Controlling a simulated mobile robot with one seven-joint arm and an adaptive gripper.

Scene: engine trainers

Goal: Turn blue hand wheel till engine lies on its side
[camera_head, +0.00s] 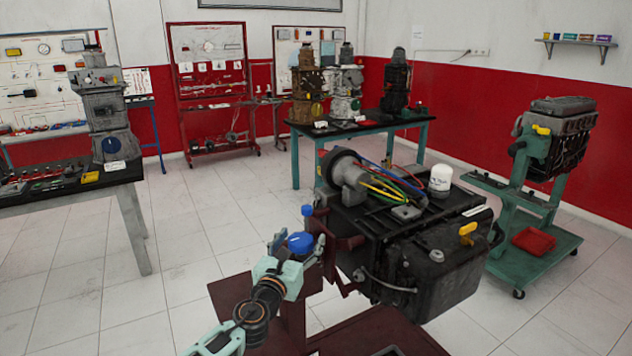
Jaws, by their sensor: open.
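The engine (420,245) is a dark block on a dark red stand (375,332) in the middle of the head view. A grey bell-shaped housing, coloured cables and a white canister are on its upper face, and a yellow cap is on its near side. The blue hand wheel (300,241) is at the left of the stand's mount. My gripper (297,243) reaches up from below, open, with one finger on each side of the wheel. Whether the fingers touch it cannot be told. A small blue ball (307,210) is just above the wheel.
A second engine (558,135) stands on a green wheeled stand at the right. A table (345,130) with several engines is at the back. A workbench (125,178) is at the left. The tiled floor between is clear.

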